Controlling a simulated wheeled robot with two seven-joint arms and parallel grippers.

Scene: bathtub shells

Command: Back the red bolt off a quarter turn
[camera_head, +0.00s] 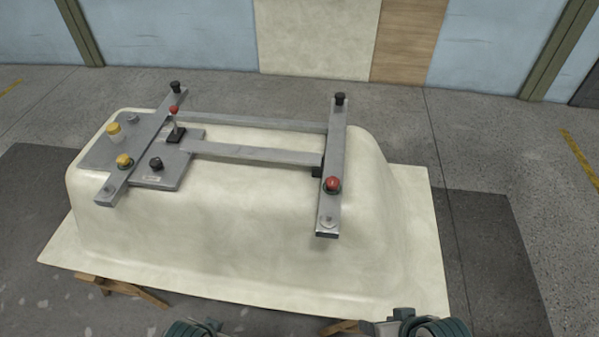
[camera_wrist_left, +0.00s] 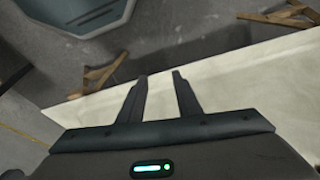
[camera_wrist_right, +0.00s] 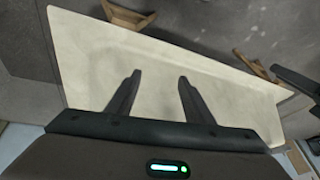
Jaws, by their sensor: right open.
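A smaller red ball tops a thin lever (camera_head: 174,110) at the left of the frame. My left gripper (camera_wrist_left: 159,74) is open and empty in the left wrist view, by the shell's flange. My right gripper (camera_wrist_right: 159,75) is open and empty over the cream flange in the right wrist view. In the head view only parts of my arms show at the bottom edge, well short of the bolt.
Two yellow knobs (camera_head: 124,161) and a black knob (camera_head: 156,164) sit on the frame's left plate. Black knobs (camera_head: 340,99) top the far bar ends. Wooden supports (camera_head: 120,288) stick out under the flange (camera_head: 415,290). The floor to the right is clear.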

